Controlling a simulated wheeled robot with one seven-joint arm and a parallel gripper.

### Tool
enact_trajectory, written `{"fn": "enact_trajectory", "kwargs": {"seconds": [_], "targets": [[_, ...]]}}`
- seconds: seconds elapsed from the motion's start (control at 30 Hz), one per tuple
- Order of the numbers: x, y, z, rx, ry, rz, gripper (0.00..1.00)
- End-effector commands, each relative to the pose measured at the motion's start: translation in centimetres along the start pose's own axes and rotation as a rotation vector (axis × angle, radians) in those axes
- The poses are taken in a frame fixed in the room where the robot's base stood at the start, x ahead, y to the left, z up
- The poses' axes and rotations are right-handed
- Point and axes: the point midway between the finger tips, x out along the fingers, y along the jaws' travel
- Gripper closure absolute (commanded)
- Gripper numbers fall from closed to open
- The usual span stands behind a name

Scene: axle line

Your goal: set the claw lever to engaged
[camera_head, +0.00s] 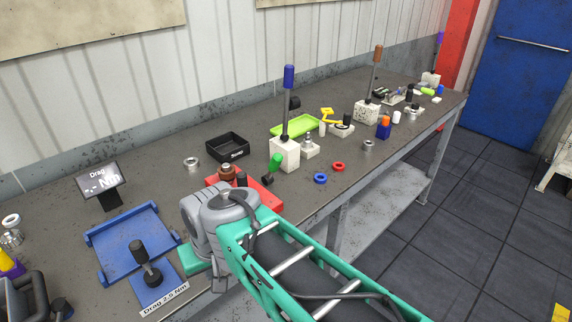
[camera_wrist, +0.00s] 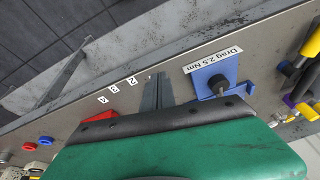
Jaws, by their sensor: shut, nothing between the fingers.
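Several upright levers show in the head view: one with a blue handle (camera_head: 289,77) on a white block (camera_head: 285,153), one with a brown handle (camera_head: 378,54) on a white block, and one with a purple handle (camera_head: 440,37) far back. No readable label shows which is the claw lever. A black-knobbed lever (camera_head: 138,252) stands on a blue plate beside a "Drag 2.5 Nm" label; it also shows in the wrist view (camera_wrist: 217,84). My gripper (camera_wrist: 157,80) is shut and empty above the bench, left of that plate in the wrist view. My arm hides its fingers in the head view.
A red block (camera_head: 264,193) lies just beyond my wrist. Small white lettered tags (camera_wrist: 116,90) lie near my fingers. A blue tray (camera_head: 128,230), a "Drag" display (camera_head: 101,183), a black bin (camera_head: 228,147) and a green tray (camera_head: 295,125) share the long bench.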

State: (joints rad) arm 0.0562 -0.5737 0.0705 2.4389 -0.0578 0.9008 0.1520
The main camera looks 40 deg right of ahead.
Motion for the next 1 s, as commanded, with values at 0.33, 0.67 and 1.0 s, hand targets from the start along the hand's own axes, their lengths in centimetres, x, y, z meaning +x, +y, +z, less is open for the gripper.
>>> {"fn": "enact_trajectory", "kwargs": {"seconds": [0.33,0.67,1.0], "targets": [[-3.3,16.0,-14.3,1.519,0.043,-0.206,1.0],[-7.0,34.0,-13.8,2.575,-0.039,-0.488,1.0],[-7.3,34.9,-13.4,2.647,-0.055,-0.512,1.0]]}}
